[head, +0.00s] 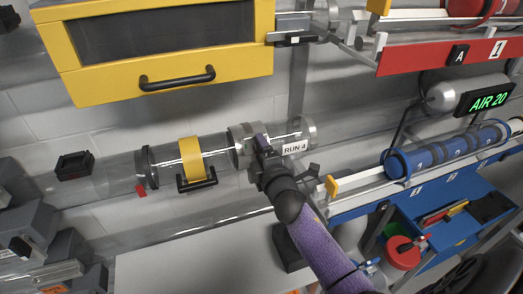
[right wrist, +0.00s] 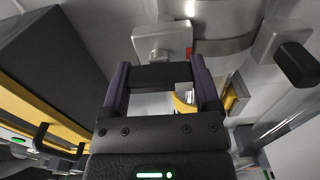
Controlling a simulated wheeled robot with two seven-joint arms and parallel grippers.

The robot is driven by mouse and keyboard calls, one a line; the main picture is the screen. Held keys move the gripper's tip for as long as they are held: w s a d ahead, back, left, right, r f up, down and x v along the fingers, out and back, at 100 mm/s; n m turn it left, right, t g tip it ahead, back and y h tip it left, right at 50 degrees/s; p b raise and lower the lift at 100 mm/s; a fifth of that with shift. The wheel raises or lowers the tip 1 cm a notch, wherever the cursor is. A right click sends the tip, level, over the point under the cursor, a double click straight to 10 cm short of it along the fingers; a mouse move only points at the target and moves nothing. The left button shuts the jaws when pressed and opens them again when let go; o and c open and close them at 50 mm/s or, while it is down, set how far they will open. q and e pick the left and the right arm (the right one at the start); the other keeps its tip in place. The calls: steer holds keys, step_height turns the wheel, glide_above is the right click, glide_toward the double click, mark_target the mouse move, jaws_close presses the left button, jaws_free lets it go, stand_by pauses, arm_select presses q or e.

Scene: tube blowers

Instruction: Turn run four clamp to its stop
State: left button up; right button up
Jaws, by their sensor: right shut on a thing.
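The run four clamp (head: 239,145) is a grey metal collar around the clear tube, beside the "RUN 4" label (head: 294,148). My right gripper (head: 262,143) is at the collar's front, partly covering it. In the right wrist view its two purple fingers (right wrist: 162,80) are shut on a black bar, the clamp handle (right wrist: 163,75). The handle lies across between the fingers, just below a grey clamp block (right wrist: 162,40). How far the clamp is turned cannot be told. My left gripper is not in view.
A yellow-framed box (head: 160,87) with a black handle hangs above the tube. A yellow band (head: 192,158) sits on the tube to the left. Right are a blue carrier (head: 440,150), an "AIR 20" display (head: 487,100) and a blue drawer (head: 452,232).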

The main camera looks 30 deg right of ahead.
stand_by(0.5)
steer(key=o, duration=1.1)
steer(key=p+v, duration=0.1)
steer(key=v, duration=0.9)
steer(key=shift+d, duration=0.1)
